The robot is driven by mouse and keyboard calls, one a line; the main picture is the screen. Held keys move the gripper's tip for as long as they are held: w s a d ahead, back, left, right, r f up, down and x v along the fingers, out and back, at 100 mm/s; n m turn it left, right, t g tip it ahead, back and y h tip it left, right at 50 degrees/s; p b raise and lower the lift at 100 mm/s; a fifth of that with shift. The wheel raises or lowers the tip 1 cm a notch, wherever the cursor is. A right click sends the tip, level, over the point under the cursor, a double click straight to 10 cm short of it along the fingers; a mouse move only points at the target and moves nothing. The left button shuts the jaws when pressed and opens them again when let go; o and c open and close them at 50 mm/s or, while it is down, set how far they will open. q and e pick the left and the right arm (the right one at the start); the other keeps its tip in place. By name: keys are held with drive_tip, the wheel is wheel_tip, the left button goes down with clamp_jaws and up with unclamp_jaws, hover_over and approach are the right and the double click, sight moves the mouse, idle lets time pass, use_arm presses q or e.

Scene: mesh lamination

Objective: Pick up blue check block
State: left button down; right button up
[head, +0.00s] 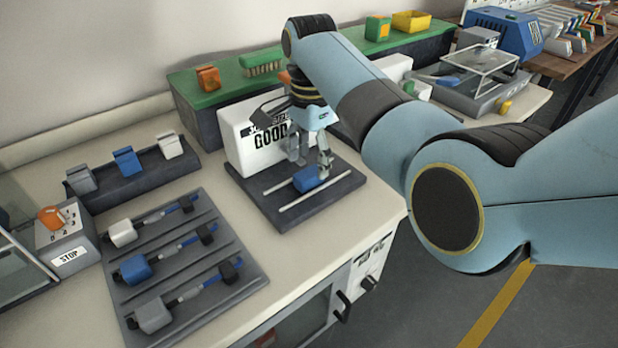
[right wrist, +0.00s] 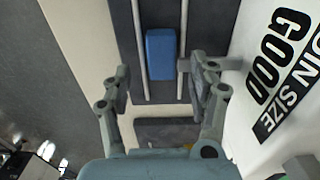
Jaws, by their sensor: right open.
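The blue check block (head: 307,179) lies on a dark grey tray with two light rails (head: 282,215), in front of a white sign reading GOOD. In the right wrist view the blue block (right wrist: 160,54) lies between the two rails, ahead of the fingertips. My right gripper (head: 310,158) is pointed down just above and beside the block. In the right wrist view the right gripper (right wrist: 160,82) has its fingers spread apart, with nothing between the finger pads but the view of the tray and block. My left gripper is not in view.
A rack with several slide rails (head: 190,262) lies left of the tray. Behind it a dark holder carries grey, blue and white blocks (head: 128,162). An orange-knobbed STOP box (head: 68,240) stands at far left. The white GOOD sign (head: 240,133) stands close behind the gripper.

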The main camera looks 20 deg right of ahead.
sight(309, 172)
wheel_tip(309, 172, down, 3)
drive_tip(key=shift+w+f, duration=0.1)
drive_tip(key=shift+f, duration=0.05)
clamp_jaws()
idle(0.4)
